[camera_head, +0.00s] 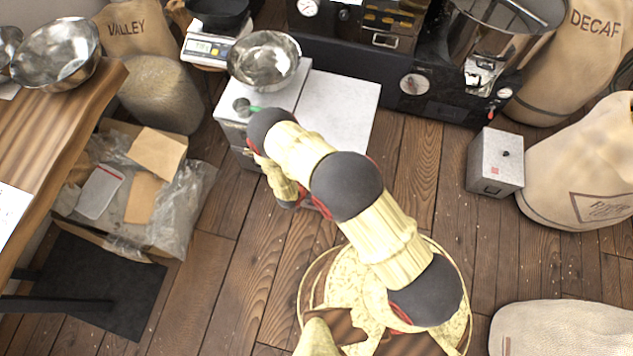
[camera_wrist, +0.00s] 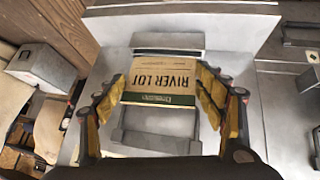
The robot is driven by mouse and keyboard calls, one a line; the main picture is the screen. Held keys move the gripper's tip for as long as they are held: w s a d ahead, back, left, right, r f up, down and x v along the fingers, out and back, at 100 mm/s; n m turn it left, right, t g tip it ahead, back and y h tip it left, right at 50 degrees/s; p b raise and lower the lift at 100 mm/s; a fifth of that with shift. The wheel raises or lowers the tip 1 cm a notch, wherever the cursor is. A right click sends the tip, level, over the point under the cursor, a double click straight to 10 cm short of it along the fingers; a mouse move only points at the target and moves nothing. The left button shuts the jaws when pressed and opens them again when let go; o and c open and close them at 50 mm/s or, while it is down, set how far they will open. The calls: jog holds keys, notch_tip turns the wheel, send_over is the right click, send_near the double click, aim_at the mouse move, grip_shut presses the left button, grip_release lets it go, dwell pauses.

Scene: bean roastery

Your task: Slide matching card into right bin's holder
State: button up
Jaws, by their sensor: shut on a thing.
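A cream card (camera_wrist: 165,72) printed "RIVER LOT", with a dark green band, sits between the fingers of my gripper (camera_wrist: 162,84) in the wrist view. The gripper is shut on it. A grey metal frame (camera_wrist: 160,138), which looks like a card holder, lies behind and below the card. A pale grey bar (camera_wrist: 155,42) is just beyond the card's far edge. I cannot tell whether the card touches either one.
A steel bowl (camera_head: 264,60) and a scale (camera_head: 208,50) are near the bin. A black roaster (camera_head: 400,75) stands behind. A small metal box (camera_head: 495,162) and sacks (camera_head: 580,170) are right. An open carton (camera_head: 200,190) is left.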

jog(key=shift+f+b, duration=1.4)
jog(key=shift+f, duration=0.25)
jog(key=shift+o, duration=0.4)
jog(key=shift+s+f, duration=0.2)
jog(key=shift+f, duration=0.05)
jog(key=o, duration=1.1)
jog(key=shift+w, duration=0.1)
jog(key=shift+r, duration=0.1)
jog(key=v, duration=1.2)
